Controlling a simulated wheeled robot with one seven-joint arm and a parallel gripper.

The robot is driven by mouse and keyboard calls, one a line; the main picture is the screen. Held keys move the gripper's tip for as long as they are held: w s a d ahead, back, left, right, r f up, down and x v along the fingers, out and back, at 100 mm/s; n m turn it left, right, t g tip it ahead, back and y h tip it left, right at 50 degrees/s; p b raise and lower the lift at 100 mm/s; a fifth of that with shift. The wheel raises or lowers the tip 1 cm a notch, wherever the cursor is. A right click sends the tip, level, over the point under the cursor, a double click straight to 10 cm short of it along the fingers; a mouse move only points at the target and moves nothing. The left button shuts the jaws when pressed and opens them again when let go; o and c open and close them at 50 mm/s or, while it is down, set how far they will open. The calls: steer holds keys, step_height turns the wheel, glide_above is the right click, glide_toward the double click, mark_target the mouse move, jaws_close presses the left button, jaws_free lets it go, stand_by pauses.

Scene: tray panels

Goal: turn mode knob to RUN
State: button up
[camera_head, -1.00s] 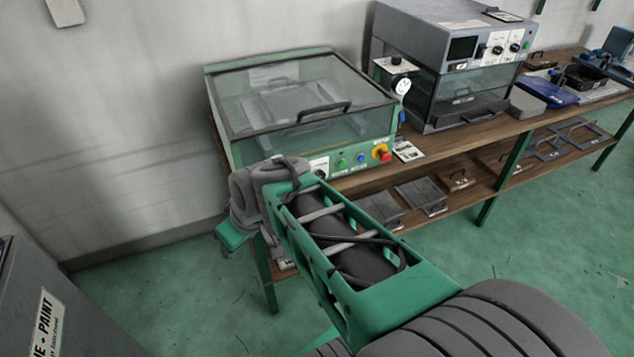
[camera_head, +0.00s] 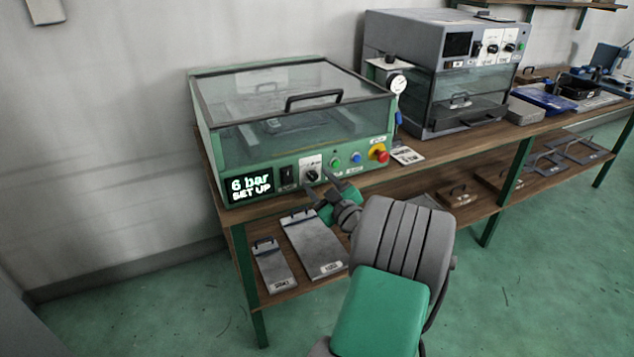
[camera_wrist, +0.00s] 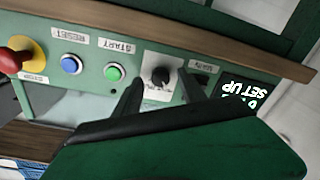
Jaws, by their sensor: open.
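The mode knob (camera_head: 312,175) is a small black knob on a white plate on the green machine's front panel (camera_head: 212,180). The display (camera_head: 250,187) reads "6 bar SET UP". In the wrist view the knob (camera_wrist: 160,77) lies between and just beyond the two dark fingertips of my gripper (camera_wrist: 158,80). My gripper (camera_head: 318,180) is open, its fingers pointing at the panel, apart from each other with the knob in the gap. I cannot tell whether either finger touches it. The lettering around the knob is too small to read.
Beside the knob are a green START button (camera_wrist: 114,72), a blue RESET button (camera_wrist: 71,64) and a red stop button (camera_wrist: 14,56) on yellow. A black switch (camera_head: 287,176) sits left of the knob. Metal plates (camera_head: 315,245) lie on the lower shelf.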

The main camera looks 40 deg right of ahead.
steer(key=shift+w+d, duration=0.1)
steer(key=shift+w, duration=0.4)
jaws_close()
